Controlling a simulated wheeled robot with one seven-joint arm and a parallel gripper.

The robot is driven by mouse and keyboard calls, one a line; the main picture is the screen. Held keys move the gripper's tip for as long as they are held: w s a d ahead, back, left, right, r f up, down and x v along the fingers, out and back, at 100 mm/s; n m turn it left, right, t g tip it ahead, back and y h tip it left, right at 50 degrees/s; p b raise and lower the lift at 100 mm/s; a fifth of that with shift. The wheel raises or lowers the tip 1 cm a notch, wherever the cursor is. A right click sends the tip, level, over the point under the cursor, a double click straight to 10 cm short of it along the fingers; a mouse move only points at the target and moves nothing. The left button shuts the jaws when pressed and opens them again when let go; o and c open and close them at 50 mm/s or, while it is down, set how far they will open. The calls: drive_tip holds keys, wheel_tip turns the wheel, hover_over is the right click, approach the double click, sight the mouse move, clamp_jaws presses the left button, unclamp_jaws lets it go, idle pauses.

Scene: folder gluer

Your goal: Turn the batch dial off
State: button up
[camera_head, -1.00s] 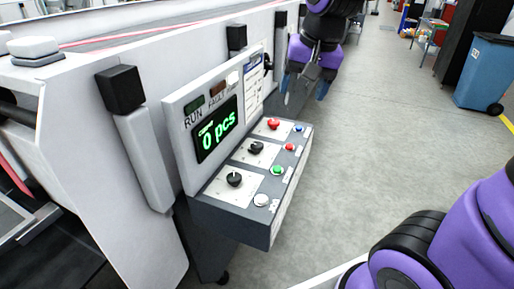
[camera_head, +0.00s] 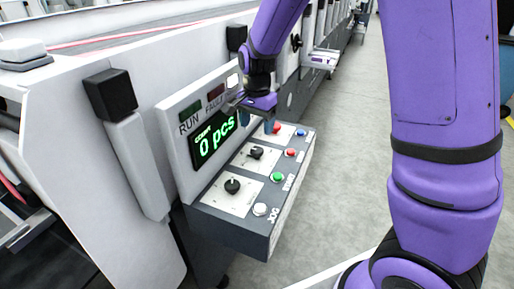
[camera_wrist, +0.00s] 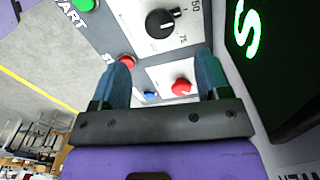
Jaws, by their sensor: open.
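The control panel (camera_head: 228,226) carries two black dials, a near one (camera_head: 232,186) and a middle one (camera_head: 256,153), each on a white plate; I cannot read which is the batch dial. The middle dial (camera_wrist: 160,23) shows in the wrist view with a white pointer line and the marks 50 and 75. A red knob (camera_wrist: 181,87) on the far plate lies in view between my fingers. My gripper (camera_wrist: 163,72) is open and empty, pointing down over the far part of the panel, and partly covers the far plate in the head view (camera_head: 258,118).
Beside the dials is a row of buttons: white (camera_head: 261,209), green (camera_head: 278,177), red (camera_head: 291,153) and blue (camera_head: 301,132). A display (camera_head: 213,139) behind them reads 0 pcs, with RUN and FAULT lamps above. The grey floor (camera_head: 345,170) to the right is clear.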

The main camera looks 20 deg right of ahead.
sight(257, 150)
wheel_tip(257, 150, down, 9)
drive_tip(key=shift+r, duration=0.2)
idle(0.3)
drive_tip(key=c, duration=0.9)
